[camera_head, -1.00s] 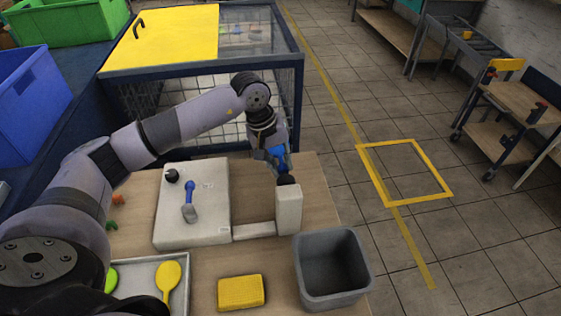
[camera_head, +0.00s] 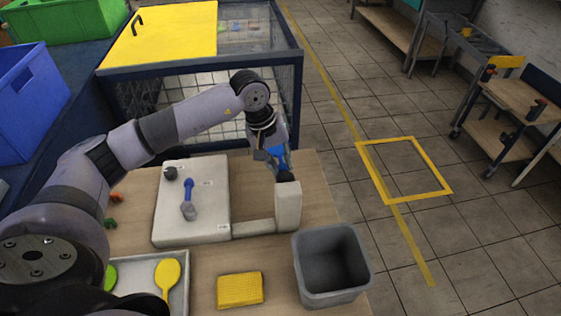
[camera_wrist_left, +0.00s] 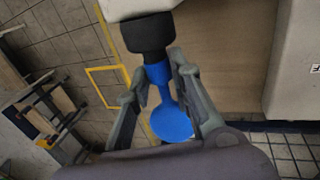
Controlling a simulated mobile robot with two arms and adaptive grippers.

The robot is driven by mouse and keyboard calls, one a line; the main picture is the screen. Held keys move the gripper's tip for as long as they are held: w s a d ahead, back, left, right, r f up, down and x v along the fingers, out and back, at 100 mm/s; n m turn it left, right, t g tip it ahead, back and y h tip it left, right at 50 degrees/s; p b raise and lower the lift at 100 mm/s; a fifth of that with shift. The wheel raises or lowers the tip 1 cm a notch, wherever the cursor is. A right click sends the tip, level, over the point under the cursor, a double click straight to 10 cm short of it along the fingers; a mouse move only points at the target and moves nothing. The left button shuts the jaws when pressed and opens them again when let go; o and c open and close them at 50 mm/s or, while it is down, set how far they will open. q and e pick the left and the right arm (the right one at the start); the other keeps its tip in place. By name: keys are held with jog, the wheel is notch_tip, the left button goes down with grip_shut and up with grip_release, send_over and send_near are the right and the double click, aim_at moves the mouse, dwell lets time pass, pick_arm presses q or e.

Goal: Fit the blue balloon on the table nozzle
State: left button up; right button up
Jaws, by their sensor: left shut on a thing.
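The nozzle (camera_head: 285,178) is partly hidden in the head view. My right gripper is not in view.
A white base plate (camera_head: 215,180) with a blue-handled lever (camera_head: 188,199) lies left of the post. A grey bin (camera_head: 320,290), a yellow sponge (camera_head: 240,289) and a tray (camera_head: 184,270) with a yellow balloon (camera_head: 167,273) are in front. A wire cage (camera_head: 180,90) stands behind.

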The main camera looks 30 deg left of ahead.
pick_arm(q)
jog(key=o, duration=0.8)
jog(key=p+v, duration=0.3)
jog(key=v, duration=0.6)
jog(key=shift+p, duration=0.35)
